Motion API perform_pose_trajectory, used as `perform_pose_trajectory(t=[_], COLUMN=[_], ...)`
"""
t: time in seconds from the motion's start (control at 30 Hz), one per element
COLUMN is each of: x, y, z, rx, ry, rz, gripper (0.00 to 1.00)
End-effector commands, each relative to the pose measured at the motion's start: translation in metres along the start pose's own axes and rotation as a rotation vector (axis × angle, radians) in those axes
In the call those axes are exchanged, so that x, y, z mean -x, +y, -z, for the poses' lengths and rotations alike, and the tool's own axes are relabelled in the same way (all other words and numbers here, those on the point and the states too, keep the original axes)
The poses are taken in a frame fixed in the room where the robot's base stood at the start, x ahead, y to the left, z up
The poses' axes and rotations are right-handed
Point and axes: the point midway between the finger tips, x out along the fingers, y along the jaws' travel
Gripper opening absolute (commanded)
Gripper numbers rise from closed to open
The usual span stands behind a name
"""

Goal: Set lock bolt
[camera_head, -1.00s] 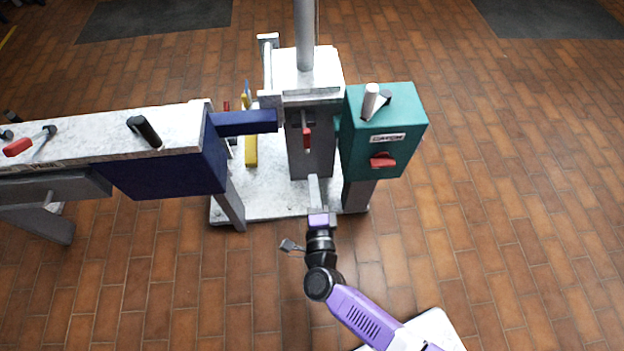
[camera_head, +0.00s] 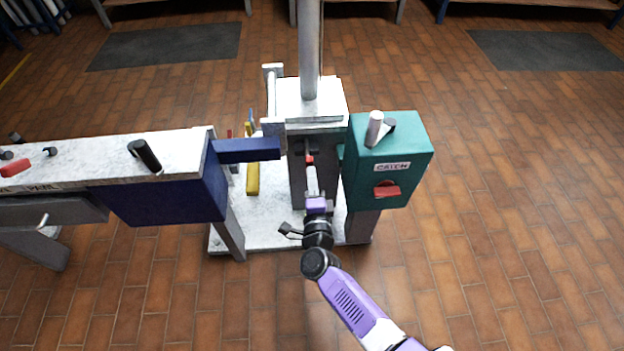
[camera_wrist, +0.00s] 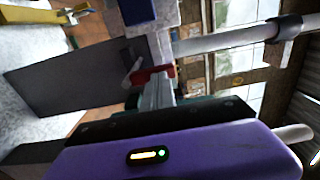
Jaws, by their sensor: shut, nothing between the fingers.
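The lock bolt appears to be the small red-handled part (camera_head: 309,159) on the front of the grey post (camera_head: 299,185), below the mast. In the wrist view the red handle (camera_wrist: 153,74) is right at the ends of my fingers, beside a small metal piece. My gripper (camera_head: 311,168) is in front of the post, its light fingers pointing at the red handle and covering its lower part. In the wrist view my gripper (camera_wrist: 157,82) is shut with nothing held. I cannot tell whether the fingertips touch the handle.
A teal box (camera_head: 395,150) labelled CATCH, with a red knob (camera_head: 386,190), stands close right of my gripper. A dark blue arm (camera_head: 245,150) reaches in from the left bench (camera_head: 95,155). A yellow part (camera_head: 252,178) stands behind. The floor at right is clear.

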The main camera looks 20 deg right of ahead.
Motion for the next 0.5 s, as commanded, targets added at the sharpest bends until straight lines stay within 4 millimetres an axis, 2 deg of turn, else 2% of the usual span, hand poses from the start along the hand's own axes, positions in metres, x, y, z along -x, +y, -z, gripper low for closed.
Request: perform_pose_trajectory(t=[0.17,0.4,0.5], x=[-0.004,-0.046,-0.056], y=[0.001,0.003,0.002], z=[0.000,0.001,0.000], rx=[-0.001,-0.002,-0.001], ry=[0.001,0.004,0.001], rz=[0.001,0.002,0.002], gripper=[0.00,0.00,0.00])
